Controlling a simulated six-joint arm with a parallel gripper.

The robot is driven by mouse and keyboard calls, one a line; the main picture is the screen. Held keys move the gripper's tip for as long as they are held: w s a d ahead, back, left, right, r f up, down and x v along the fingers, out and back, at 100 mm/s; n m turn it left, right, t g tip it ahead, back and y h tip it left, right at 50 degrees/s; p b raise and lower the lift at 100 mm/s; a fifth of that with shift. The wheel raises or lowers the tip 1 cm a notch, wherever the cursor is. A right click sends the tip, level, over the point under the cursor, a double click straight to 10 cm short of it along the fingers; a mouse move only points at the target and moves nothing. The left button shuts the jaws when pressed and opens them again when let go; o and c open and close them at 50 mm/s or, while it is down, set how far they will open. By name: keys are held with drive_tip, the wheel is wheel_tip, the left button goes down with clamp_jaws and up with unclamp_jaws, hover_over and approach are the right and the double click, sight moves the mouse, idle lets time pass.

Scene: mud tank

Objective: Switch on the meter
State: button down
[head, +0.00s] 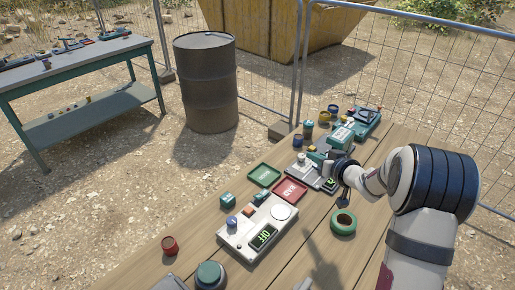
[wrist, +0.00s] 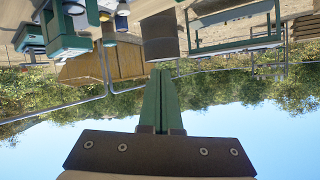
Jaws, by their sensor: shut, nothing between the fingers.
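A pale grey box (head: 240,240) with a blue round knob (head: 232,221), a white round disc and a green-lit display (head: 264,236) that appears to read OFF lies on the wooden table. A second pale grey unit (head: 303,171) with a small lit display (head: 330,184) sits farther back, close to my gripper. I cannot tell for certain which is the meter. My gripper (head: 317,157) is over or beside that second unit, partly hidden by my wrist. In the wrist view its green fingers (wrist: 160,74) are shut with nothing between them, and neither unit can be made out clearly.
Green (head: 264,175) and red (head: 290,190) trays lie between the units. A green tape ring (head: 343,223), a red cap (head: 169,245) and a teal-topped round thing (head: 209,275) are nearby. Teal equipment (head: 362,121) crowds the back. A barrel (head: 206,84) stands beyond the table.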

drive_tip(key=s+a+f+n+g+y, duration=0.1)
drive_tip(key=s+f+y, duration=0.1)
drive_tip(key=s+a+f+n+g+y, duration=0.1)
drive_tip(key=a+f+y, duration=0.1)
drive_tip(key=f+y, duration=0.1)
drive_tip(key=s+a+f+n+g+y, duration=0.1)
drive_tip(key=s+a+f+n+y, duration=0.1)
drive_tip(key=f+y, duration=0.1)
drive_tip(key=shift+s+f, duration=0.15)
drive_tip(key=shift+s, duration=0.15)
hover_over(261, 194)
drive_tip(key=s+d, duration=0.2)
drive_tip(key=d, duration=0.1)
drive_tip(key=shift+f, duration=0.95)
drive_tip(key=f, duration=0.1)
drive_tip(key=a+f, duration=0.1)
drive_tip(key=f, duration=0.1)
drive_tip(key=shift+s+a, duration=0.15)
drive_tip(key=shift+a, duration=0.15)
drive_tip(key=shift+s+a+f, duration=0.15)
drive_tip(key=shift+s+f, duration=0.05)
drive_tip(key=shift+f, duration=0.2)
